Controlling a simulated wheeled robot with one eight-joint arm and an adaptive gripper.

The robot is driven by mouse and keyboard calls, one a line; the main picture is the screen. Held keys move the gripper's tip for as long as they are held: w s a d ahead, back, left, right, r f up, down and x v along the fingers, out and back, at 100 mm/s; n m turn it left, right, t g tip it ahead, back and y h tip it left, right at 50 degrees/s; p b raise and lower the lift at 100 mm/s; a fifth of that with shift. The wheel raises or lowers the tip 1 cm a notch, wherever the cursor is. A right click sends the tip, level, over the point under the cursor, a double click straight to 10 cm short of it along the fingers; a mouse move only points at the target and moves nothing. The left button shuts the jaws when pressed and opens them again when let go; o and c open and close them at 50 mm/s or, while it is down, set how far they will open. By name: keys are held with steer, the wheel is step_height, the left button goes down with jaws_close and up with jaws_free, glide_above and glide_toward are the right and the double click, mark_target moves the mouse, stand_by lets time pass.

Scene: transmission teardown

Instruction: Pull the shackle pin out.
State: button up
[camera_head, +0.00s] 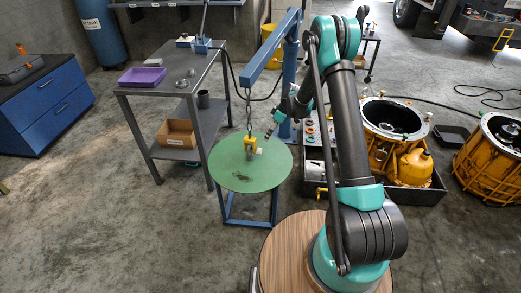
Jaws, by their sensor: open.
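A small yellow shackle or hook block (249,144) hangs on a dark chain (249,108) from the blue crane arm, over the green round table. The shackle pin is too small to make out for sure; a small pale piece (258,151) shows at the yellow part's right side. My gripper (267,136) is at the end of my arm, just right of the yellow part and slightly above the table. It looks open. I cannot tell whether its fingers touch anything.
A blue crane post (290,75) rises behind. An orange housing (393,130) and a black tray (425,198) lie right of my arm.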

mark_target(260, 149)
steer(key=x, duration=1.1)
steer(key=shift+f, duration=0.25)
jaws_close()
